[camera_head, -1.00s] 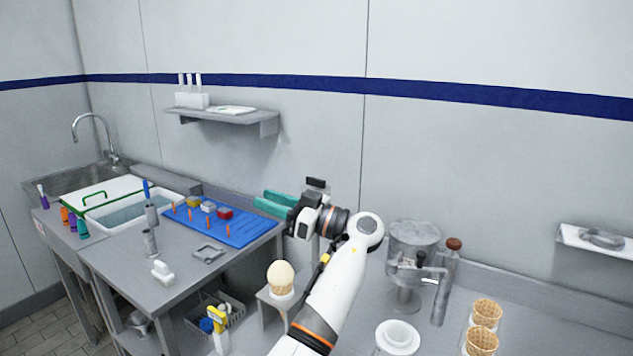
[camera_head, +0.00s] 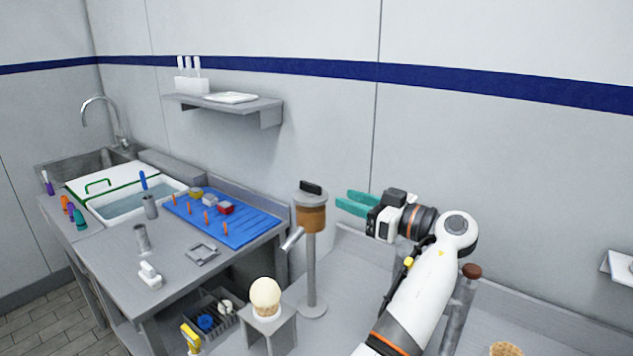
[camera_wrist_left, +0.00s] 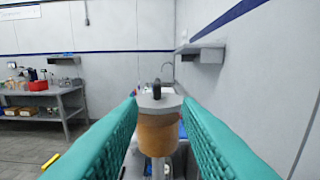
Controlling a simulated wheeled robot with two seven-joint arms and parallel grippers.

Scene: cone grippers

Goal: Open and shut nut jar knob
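The nut jar (camera_head: 311,217) is a small round container with brown contents and a grey lid, on a grey post with a slanted spout. Its black knob (camera_head: 311,187) stands on the lid. My left gripper (camera_head: 341,201) has teal fingers and is to the right of the jar, pointing at it and apart from it in the head view. In the left wrist view the jar (camera_wrist_left: 158,130) and knob (camera_wrist_left: 157,90) appear between the two spread fingers, beyond their tips. The gripper is open and empty. My right gripper is not in view.
An ice cream cone with a pale scoop (camera_head: 266,296) stands on a small stand (camera_head: 281,332) left of the post. A lever with a brown knob (camera_head: 471,270) is behind my left arm. A side table (camera_head: 180,262) holds a blue tray (camera_head: 246,229). A wall shelf (camera_head: 229,103) is above.

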